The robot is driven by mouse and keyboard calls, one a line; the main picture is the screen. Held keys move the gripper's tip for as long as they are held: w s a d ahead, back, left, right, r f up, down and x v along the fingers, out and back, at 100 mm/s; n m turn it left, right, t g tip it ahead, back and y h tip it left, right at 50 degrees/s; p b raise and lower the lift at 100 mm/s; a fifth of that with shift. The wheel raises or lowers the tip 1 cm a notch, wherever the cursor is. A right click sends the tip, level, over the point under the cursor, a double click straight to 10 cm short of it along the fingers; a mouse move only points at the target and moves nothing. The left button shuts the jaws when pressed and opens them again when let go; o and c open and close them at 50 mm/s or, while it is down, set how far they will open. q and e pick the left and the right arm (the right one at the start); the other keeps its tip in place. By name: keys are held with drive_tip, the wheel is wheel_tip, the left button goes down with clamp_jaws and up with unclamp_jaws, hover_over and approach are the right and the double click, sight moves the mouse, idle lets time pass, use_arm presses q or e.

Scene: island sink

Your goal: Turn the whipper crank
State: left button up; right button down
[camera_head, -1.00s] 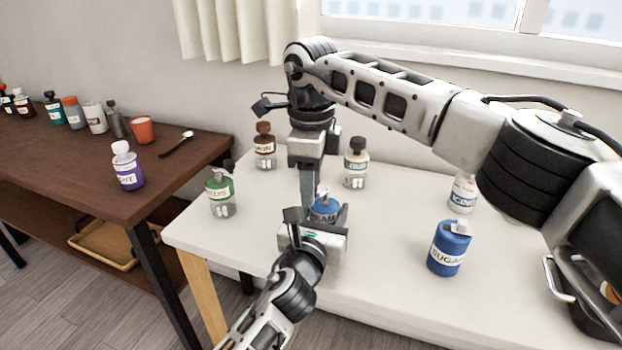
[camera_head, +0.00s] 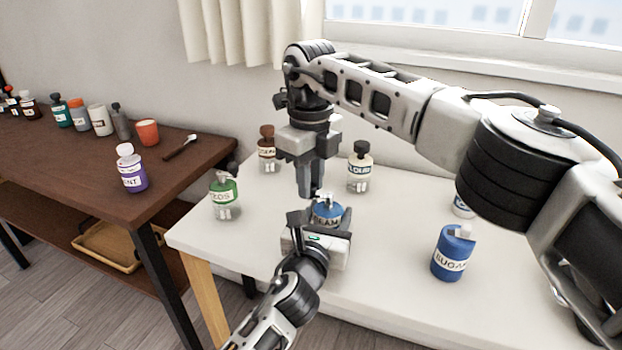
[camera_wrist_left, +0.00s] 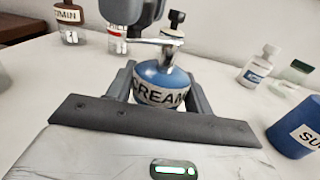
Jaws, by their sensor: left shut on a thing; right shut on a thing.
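The whipper is a round blue bottle labelled CREAM (camera_head: 328,214), upright on the white table; it also shows in the left wrist view (camera_wrist_left: 160,84). My left gripper (camera_head: 322,224) is shut around its body from the near side, one finger on each side. The metal whipper crank (camera_wrist_left: 165,42) sits on top, its arm pointing left in the left wrist view. My right gripper (camera_head: 311,192) points down from above, shut on the crank's handle end. The exact contact is small and partly hidden by the fingers.
A blue SUGAR container (camera_head: 453,253) stands to the right on the white table (camera_head: 385,255). A green-labelled bottle (camera_head: 225,196), a brown-capped bottle (camera_head: 267,150) and a black-capped bottle (camera_head: 359,168) stand around the whipper. A brown side table (camera_head: 190,172) with several jars is at left.

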drive_tip(key=c, duration=1.3)
unclamp_jaws()
drive_tip(key=shift+o, duration=0.2)
drive_tip(key=shift+r, duration=0.1)
wheel_tip(320, 180, up, 7)
drive_tip(key=shift+r, duration=0.2)
